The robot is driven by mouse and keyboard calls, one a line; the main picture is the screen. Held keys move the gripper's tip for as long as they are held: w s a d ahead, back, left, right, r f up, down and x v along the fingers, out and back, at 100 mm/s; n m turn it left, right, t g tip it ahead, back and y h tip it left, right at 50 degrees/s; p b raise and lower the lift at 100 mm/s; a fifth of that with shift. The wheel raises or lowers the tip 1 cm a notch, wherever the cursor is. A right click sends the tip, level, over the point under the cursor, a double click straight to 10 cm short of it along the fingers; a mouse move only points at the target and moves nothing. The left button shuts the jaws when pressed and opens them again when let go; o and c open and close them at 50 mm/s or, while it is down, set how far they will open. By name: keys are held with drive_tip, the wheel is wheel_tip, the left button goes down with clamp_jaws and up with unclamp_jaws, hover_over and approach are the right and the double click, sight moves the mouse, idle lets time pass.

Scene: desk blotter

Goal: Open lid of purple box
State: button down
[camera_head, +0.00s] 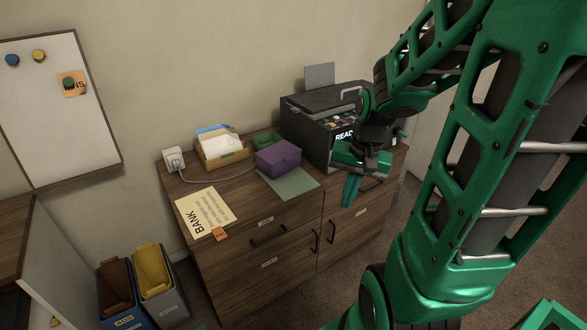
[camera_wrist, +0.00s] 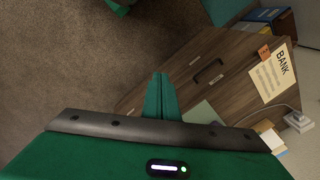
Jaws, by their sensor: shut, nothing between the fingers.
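The purple box (camera_head: 278,158) stands on the wooden cabinet, at the back edge of a green desk blotter (camera_head: 290,184), left of the printer. Its lid looks closed. My gripper (camera_head: 349,192) is in front of the cabinet, to the right of the box and apart from it, with its fingers pointing down. In the wrist view my gripper (camera_wrist: 160,88) shows its two green fingers together and empty, and the blotter (camera_wrist: 202,112) lies beyond them. The box is mostly hidden there behind the gripper body.
A black printer (camera_head: 325,122) stands to the right of the box. A card tray (camera_head: 222,157) and a green container (camera_head: 262,138) are close by it. A BANK sheet (camera_head: 206,212) lies on the left of the cabinet (camera_head: 285,225).

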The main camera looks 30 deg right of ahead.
drive_tip(key=w+a+f+m+t+y, duration=0.1)
drive_tip(key=w+f+m+t+y, duration=0.15)
drive_tip(key=w+f+m, duration=0.5)
drive_tip(key=w+f+m+t+y, duration=0.25)
drive_tip(key=w+f, duration=0.25)
drive_tip(key=w, duration=0.5)
drive_tip(key=w+d+m+t+h, duration=0.1)
drive_tip(key=w+d+m+t, duration=0.1)
drive_tip(key=m, duration=0.2)
drive_tip(key=w+d+f+m+t, duration=0.1)
drive_tip(key=w+d+m+t, duration=0.2)
drive_tip(key=m, duration=0.2)
drive_tip(key=w+d+f+m+t+h, duration=0.1)
drive_tip(key=w+d+m+t, duration=0.1)
drive_tip(key=m, duration=0.3)
drive_tip(key=shift+w+d+f+t+h, duration=0.2)
drive_tip(key=shift+w+d+t+h, duration=0.1)
drive_tip(key=shift+w+d, duration=0.25)
drive_tip(key=x, duration=0.9)
drive_tip(key=shift+w+a+f, duration=0.1)
drive_tip(key=shift+w+a, duration=0.05)
drive_tip(key=shift+w, duration=0.1)
wheel_tip(320, 180, up, 2)
drive_tip(key=shift+r, duration=1)
